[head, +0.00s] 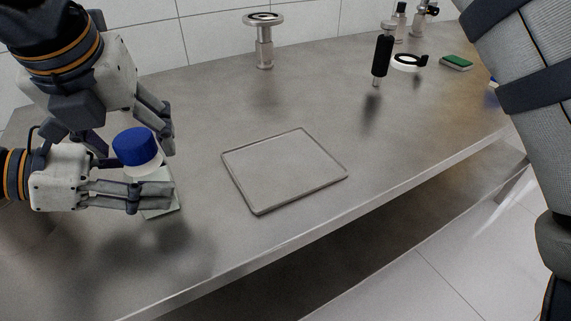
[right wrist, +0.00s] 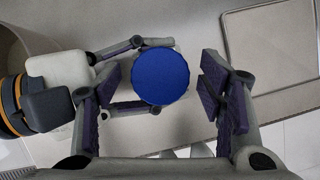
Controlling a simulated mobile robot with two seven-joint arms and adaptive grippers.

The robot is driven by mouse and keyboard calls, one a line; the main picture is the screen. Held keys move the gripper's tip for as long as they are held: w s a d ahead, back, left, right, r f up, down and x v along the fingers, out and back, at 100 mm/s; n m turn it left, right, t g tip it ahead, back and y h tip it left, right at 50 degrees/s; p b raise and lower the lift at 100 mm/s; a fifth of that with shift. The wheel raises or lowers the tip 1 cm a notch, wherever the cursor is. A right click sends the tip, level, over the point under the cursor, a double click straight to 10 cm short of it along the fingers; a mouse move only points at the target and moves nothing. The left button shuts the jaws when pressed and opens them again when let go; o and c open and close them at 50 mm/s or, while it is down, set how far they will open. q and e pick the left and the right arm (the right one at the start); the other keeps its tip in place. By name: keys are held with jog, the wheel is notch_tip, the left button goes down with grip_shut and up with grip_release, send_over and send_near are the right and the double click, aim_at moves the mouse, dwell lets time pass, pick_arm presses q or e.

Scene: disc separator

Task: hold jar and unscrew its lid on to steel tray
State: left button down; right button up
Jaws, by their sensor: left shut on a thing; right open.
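The jar (head: 150,172) is whitish with a blue lid (head: 136,146) on top, at the left of the steel table in the head view. My left gripper (head: 143,192) is shut around the jar's body below the lid. My right gripper (head: 168,128) is open above and around the lid. In the right wrist view the blue lid (right wrist: 160,77) lies between its spread fingers (right wrist: 165,95), with gaps on both sides. The steel tray (head: 285,170) lies flat and empty on the table to the right of the jar; part of it shows in the right wrist view (right wrist: 226,50).
A steel stand (head: 264,45) is at the back of the table. A black-handled tool (head: 382,58), a white ring-shaped item (head: 405,62) and a green sponge (head: 456,62) are at the back right. The table's front edge (head: 300,250) is clear.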

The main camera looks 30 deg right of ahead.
jog(key=shift+f, duration=0.1)
jog(key=c, duration=1.3)
jog(key=shift+d+n+y, duration=0.1)
jog(key=shift+n+y, duration=0.4)
jog(key=shift+n, duration=0.6)
jog(key=shift+c, duration=0.4)
jog(key=o, duration=0.4)
grip_shut()
jog(key=shift+r, duration=2.95)
